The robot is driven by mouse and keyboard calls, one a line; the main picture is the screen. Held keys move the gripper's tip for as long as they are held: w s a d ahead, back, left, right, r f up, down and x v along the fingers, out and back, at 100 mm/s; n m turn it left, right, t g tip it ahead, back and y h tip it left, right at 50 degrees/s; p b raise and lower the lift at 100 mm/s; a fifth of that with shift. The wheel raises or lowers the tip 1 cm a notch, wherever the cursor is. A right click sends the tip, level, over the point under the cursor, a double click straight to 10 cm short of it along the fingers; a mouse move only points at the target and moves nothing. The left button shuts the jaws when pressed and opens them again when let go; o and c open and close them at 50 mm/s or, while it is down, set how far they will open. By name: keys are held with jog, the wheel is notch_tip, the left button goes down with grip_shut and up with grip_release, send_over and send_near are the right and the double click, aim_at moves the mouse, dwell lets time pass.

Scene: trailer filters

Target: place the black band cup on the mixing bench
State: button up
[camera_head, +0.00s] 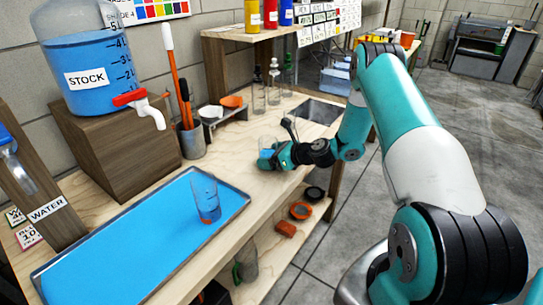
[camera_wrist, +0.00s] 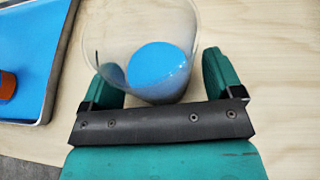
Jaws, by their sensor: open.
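A clear cup (camera_head: 267,145) with blue liquid stands on the pale wooden bench (camera_head: 245,180). My gripper (camera_head: 278,157) is open around it. In the wrist view the cup (camera_wrist: 150,40) sits between the two green fingers (camera_wrist: 160,85), and gaps show beside it. Its band colour is not clear; a dark patch shows low on its left side. Another clear cup (camera_head: 205,197), with an orange-red band and blue in its base, stands on the blue tray. An orange part (camera_wrist: 7,86) shows at the left edge of the wrist view.
The blue tray (camera_head: 130,250) covers the front left of the bench. A stock jug (camera_head: 85,60) with a red tap stands on a wooden block behind it. Bare bench lies between tray and gripper.

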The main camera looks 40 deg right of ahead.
jog(key=b+v, duration=0.1)
jog(key=v, duration=1)
jog(key=s+a+r+n+g+y, duration=0.15)
jog(key=a+r+n+g, duration=0.35)
jog(key=a+n, duration=0.5)
jog(key=s+a+r+n+g+y, duration=0.1)
jog(key=s+a+r+n+g, duration=0.2)
jog(key=a+r+n, duration=0.7)
jog(key=s+a+r+n+g+h, duration=0.2)
jog(key=s+a+n, duration=0.3)
jog(key=s+n, duration=0.4)
jog(key=s+a+r+n+g+h, duration=0.2)
jog(key=s+a+n, duration=0.4)
jog(key=s, duration=0.6)
jog(key=n, duration=0.2)
jog(key=shift+s+r+n, duration=0.15)
jog(key=shift+r+n, duration=0.25)
